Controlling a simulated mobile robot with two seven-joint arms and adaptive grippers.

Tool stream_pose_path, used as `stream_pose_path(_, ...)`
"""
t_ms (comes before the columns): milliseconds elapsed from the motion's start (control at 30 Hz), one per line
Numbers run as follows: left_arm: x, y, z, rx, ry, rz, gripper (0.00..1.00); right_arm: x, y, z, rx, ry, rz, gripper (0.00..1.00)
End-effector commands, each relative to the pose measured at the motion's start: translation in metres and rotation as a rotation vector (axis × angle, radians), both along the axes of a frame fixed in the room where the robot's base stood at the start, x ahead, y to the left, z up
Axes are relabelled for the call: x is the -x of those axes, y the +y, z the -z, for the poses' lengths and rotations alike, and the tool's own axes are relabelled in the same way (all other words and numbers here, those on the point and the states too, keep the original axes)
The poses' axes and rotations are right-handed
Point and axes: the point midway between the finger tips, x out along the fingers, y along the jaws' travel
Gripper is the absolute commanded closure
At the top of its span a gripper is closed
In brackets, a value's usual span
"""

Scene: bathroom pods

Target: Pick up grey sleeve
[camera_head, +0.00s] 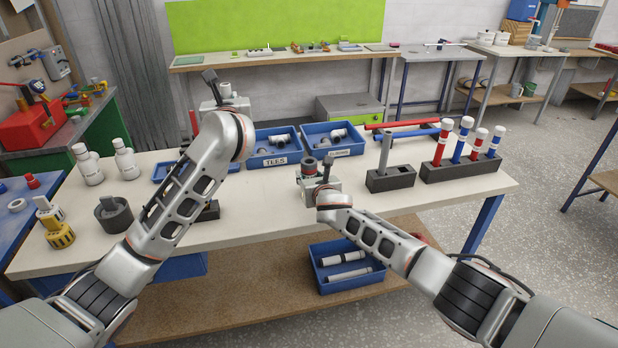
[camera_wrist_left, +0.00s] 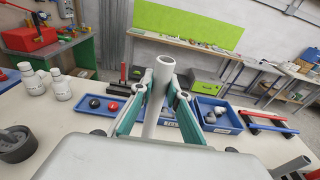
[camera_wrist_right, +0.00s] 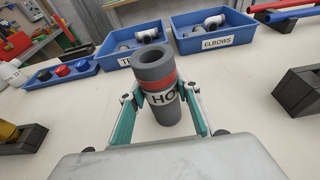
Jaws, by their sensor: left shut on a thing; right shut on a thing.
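The grey sleeve (camera_wrist_right: 157,69) is a dark grey hollow tube with a red band and a white label reading "HO". It stands roughly upright between the fingers of my right gripper (camera_wrist_right: 160,100), which is shut on it. In the head view the sleeve (camera_head: 309,167) is at the table's middle; I cannot tell whether it touches the tabletop. My left gripper (camera_wrist_left: 158,98) is shut on a light grey pipe (camera_wrist_left: 160,88), held upright above the table. The pipe also shows in the head view (camera_head: 225,90), left of the sleeve.
Blue bins labelled TEES (camera_head: 276,162) and ELBOWS (camera_wrist_right: 217,43) stand behind the grippers. A dark block with a grey post (camera_head: 390,178) and a rack of red and blue tubes (camera_head: 459,171) stand right. A dark round holder (camera_head: 114,216) is left. Bare tabletop (camera_head: 262,205) lies between the arms.

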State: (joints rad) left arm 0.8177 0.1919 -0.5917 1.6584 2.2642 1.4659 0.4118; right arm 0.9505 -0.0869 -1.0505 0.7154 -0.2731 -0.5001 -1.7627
Motion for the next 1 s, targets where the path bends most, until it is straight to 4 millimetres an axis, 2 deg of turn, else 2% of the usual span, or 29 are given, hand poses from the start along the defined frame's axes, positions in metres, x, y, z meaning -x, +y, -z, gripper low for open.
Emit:
stream_pose_path(167, 0.0, 0.0, 0.0, 0.0, 0.0, 0.0, 1.0, -0.001, 0.0, -0.014, -0.001, -0.004, 0.0, 0.82)
stream_pose_path(500, 0.0, 0.0, 0.0, 0.0, -0.001, 0.0, 1.0, 0.0, 0.0, -0.076, 0.0, -0.004, -0.002, 0.82)
stream_pose_path(600, 0.0, 0.0, 0.0, 0.0, -0.001, 0.0, 1.0, 0.0, 0.0, -0.089, -0.001, -0.002, 0.0, 0.82)
stream_pose_path(767, 0.0, 0.0, 0.0, 0.0, 0.0, 0.0, 1.0, 0.0, 0.0, -0.099, 0.0, -0.001, -0.001, 0.82)
stream_pose_path(1000, 0.0, 0.0, 0.0, 0.0, 0.0, 0.0, 1.0, 0.0, 0.0, -0.1, 0.001, 0.0, 0.0, 0.82)
